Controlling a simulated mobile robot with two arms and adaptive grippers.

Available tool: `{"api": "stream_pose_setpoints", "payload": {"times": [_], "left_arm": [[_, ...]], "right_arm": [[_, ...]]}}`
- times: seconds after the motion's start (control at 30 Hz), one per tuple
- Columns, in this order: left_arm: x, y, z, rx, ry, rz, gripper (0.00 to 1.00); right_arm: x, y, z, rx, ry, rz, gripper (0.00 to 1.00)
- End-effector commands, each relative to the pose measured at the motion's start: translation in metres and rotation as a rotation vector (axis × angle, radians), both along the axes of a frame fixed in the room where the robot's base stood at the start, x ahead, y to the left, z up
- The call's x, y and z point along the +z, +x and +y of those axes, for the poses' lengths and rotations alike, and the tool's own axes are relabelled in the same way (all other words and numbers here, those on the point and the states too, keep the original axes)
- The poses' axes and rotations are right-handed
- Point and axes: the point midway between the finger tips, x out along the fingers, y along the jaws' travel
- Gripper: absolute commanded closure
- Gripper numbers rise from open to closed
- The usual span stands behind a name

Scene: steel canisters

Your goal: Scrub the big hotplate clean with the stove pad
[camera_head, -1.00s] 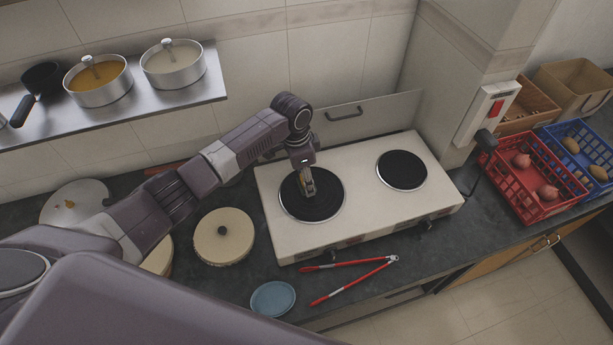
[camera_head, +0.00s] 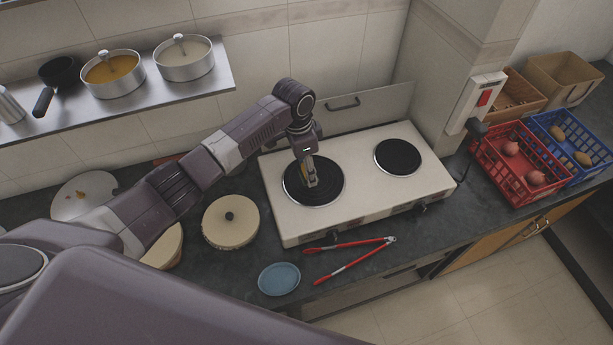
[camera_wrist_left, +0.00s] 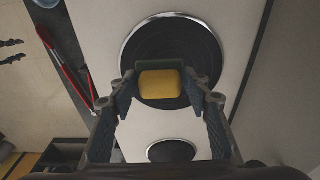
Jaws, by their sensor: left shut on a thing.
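The big hotplate (camera_head: 328,190) is a black disc with a bright metal rim on the left half of the cream two-plate stove (camera_head: 370,208). My left gripper (camera_head: 312,184) points down over it. In the left wrist view my left gripper (camera_wrist_left: 160,84) is shut on the yellow stove pad (camera_wrist_left: 160,83), which lies over the black disc of the big hotplate (camera_wrist_left: 200,45). I cannot tell whether the pad touches the plate. The pad is mostly hidden by the fingers in the head view. My right gripper is not in view.
The smaller hotplate (camera_head: 398,156) is to the right. Red tongs (camera_head: 350,259) and a blue dish (camera_head: 279,278) lie in front of the stove. Red (camera_head: 515,165) and blue (camera_head: 568,150) crates are far right.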

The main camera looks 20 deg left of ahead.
Motion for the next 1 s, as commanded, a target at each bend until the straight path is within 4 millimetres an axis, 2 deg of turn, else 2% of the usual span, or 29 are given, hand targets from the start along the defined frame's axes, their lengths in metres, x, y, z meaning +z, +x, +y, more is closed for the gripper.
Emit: {"api": "stream_pose_setpoints", "payload": {"times": [0.1, 0.33, 0.5, 1.0], "left_arm": [[0.012, 0.005, -0.001, 0.001, -0.001, -0.003, 0.79], [0.030, 0.011, 0.000, 0.006, -0.001, -0.001, 0.79], [0.033, 0.012, 0.000, 0.006, -0.001, -0.001, 0.79], [0.034, 0.013, 0.000, 0.018, -0.001, -0.003, 0.79]], "right_arm": [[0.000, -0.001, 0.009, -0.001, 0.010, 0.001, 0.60], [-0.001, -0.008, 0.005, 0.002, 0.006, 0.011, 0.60], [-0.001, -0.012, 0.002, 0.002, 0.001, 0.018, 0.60], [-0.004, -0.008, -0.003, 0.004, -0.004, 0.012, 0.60]]}}
